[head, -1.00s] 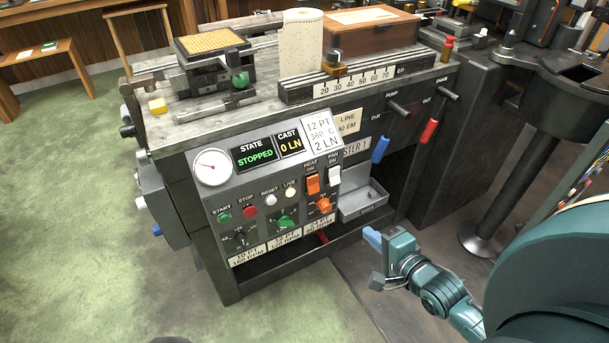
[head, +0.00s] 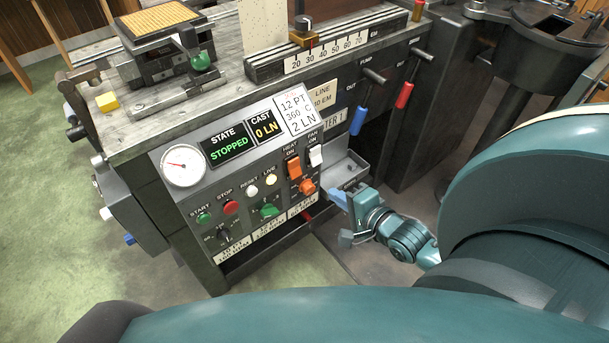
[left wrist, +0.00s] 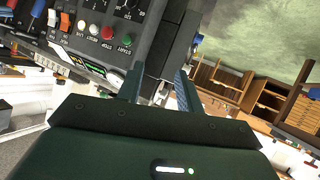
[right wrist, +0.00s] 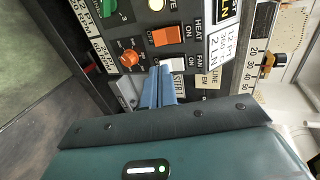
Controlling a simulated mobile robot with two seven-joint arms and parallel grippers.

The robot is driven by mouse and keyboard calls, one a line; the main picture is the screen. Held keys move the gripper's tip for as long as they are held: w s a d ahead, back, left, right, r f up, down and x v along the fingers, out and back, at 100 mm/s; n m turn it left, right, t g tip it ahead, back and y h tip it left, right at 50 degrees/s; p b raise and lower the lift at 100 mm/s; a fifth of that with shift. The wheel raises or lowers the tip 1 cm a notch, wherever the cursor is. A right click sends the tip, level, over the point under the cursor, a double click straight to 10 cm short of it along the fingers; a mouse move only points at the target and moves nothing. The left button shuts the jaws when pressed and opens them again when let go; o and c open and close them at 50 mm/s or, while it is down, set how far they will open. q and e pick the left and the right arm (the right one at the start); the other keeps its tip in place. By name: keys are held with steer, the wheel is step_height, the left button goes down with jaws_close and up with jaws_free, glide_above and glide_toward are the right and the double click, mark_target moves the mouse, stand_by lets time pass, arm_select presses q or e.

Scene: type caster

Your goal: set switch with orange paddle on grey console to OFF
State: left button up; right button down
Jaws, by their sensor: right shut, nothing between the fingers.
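The switch with the orange paddle (head: 294,168) is on the sloped grey console (head: 200,203), under a HEAT ON label and left of a white FAN switch. It also shows in the right wrist view (right wrist: 165,37) and in the left wrist view (left wrist: 65,20). I cannot tell for sure which way its paddle is tipped. My right gripper (head: 336,197) is shut and empty, just in front of the console's right lower side. In the right wrist view its blue fingertips (right wrist: 158,72) appear below the orange paddle, near the white switch. My left gripper (left wrist: 158,85) is open and empty.
An orange knob (head: 307,187) sits below the orange paddle, and the white FAN switch (head: 315,156) is beside it. A metal tray (head: 347,168) juts out right of the panel. Blue (head: 361,121) and red (head: 404,95) lever handles hang farther right.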

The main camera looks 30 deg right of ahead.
steer(key=b, duration=0.2)
glide_toward(297, 172)
steer(key=x, duration=0.5)
steer(key=shift+w+d+f, duration=0.1)
steer(key=shift+w, duration=0.05)
arm_select(q)
steer(key=shift+s+a+r+t, duration=0.15)
steer(key=shift+s+a+t, duration=0.1)
steer(key=shift+a+t, duration=0.2)
arm_select(e)
steer(key=shift+w+f, duration=0.25)
steer(key=shift+w, duration=0.45)
steer(key=shift+w+f+b, duration=0.15)
steer(key=shift+f+b, duration=0.15)
steer(key=shift+b, duration=0.25)
steer(key=shift+w+t, duration=0.1)
steer(key=shift+t, duration=0.3)
steer(key=shift+r, duration=0.25)
arm_select(q)
steer(key=shift+s+a+r, duration=0.1)
steer(key=shift+s+a, duration=0.05)
steer(key=shift+a, duration=0.15)
